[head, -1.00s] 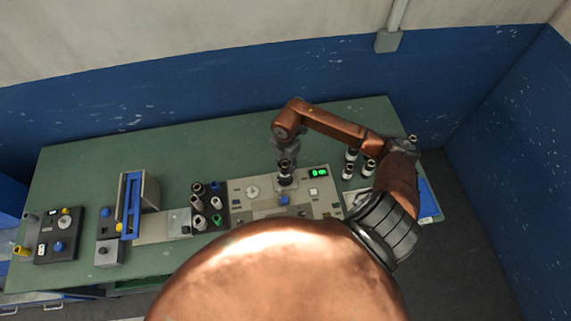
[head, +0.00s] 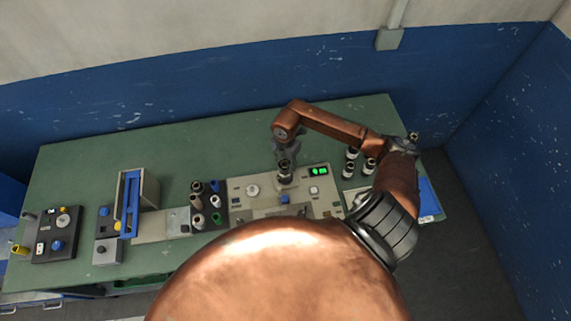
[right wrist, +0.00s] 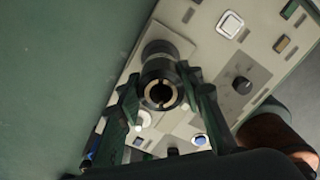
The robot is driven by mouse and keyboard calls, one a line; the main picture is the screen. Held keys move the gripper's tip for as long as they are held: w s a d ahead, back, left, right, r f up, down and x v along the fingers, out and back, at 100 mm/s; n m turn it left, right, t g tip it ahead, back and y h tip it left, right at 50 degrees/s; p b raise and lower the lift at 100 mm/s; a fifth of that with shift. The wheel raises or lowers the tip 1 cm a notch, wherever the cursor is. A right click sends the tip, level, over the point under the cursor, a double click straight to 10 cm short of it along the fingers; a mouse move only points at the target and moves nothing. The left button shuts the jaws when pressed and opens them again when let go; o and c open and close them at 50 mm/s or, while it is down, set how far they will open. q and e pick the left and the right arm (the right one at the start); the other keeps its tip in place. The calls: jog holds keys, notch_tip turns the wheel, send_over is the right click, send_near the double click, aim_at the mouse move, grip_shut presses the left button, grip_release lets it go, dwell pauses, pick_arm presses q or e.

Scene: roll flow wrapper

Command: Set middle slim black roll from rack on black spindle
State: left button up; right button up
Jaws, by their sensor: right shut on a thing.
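My right gripper (head: 284,160) is over the back of the grey control panel (head: 240,208), pointing down. It is shut on a dark roll (head: 285,173). In the right wrist view both fingers (right wrist: 163,95) press on the sides of this black roll (right wrist: 161,88), and its pale hollow core faces the camera. A grey round part (right wrist: 158,48) on a square plate shows just beyond the roll. The roll hides most of what is under it, so I cannot tell whether it sits on a spindle. My left gripper is not in view.
A black rack (head: 207,207) with several rolls and coloured posts stands left of the panel. More black-and-white rolls (head: 351,155) stand to the right, near my arm. A blue-framed unit (head: 131,205) and a black button box (head: 58,235) are at the left. The back of the green table is clear.

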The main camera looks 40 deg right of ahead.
jog(key=shift+f, duration=0.35)
dwell(0.4)
jog(key=o, duration=1.4)
jog(key=shift+o, duration=0.2)
jog(key=o, duration=0.4)
jog(key=shift+r+p, duration=2.65)
jog(key=shift+r, duration=1.4)
